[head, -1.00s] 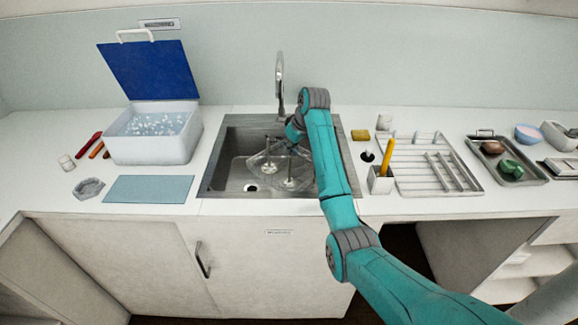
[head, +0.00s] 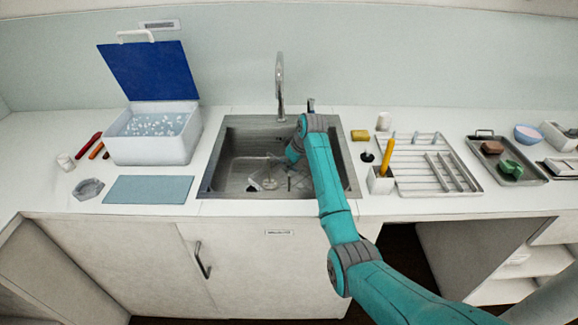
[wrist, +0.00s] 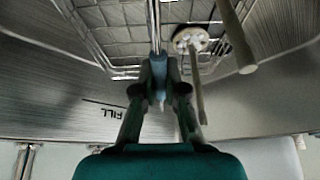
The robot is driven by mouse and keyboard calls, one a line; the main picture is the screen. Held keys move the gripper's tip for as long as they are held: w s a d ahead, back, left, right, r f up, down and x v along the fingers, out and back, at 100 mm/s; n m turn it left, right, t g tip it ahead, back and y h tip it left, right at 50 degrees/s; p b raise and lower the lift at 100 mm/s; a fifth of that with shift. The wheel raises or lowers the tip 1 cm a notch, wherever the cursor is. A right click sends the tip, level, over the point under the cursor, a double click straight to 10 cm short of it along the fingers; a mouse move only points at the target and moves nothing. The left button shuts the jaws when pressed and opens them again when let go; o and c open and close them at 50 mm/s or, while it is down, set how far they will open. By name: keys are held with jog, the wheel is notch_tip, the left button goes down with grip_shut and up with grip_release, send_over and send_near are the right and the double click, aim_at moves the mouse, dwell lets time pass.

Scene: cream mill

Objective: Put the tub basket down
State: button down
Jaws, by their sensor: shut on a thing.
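The tub basket (head: 258,183) is a thin wire basket down inside the grey sink (head: 228,142), partly hidden behind my arm. In the wrist view its wire mesh (wrist: 120,38) shows close up, with stick-like handles and a pale round head (wrist: 190,40) in or over it. My gripper (wrist: 160,82) is shut on the basket's thin upright handle. In the head view my gripper (head: 290,158) is inside the sink opening. I cannot tell whether the basket touches the sink floor.
A tap (head: 280,85) stands behind the sink. A white box with a raised blue lid (head: 150,70) and a blue mat (head: 148,189) are on the left. A pencil holder (head: 380,180) and drying rack (head: 440,170) are close on the right. A "FILL" mark (wrist: 103,108) shows on the sink wall.

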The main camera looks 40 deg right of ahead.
jog(key=c, duration=1.2)
grip_release()
jog(key=shift+c, duration=0.2)
jog(key=v, duration=1.2)
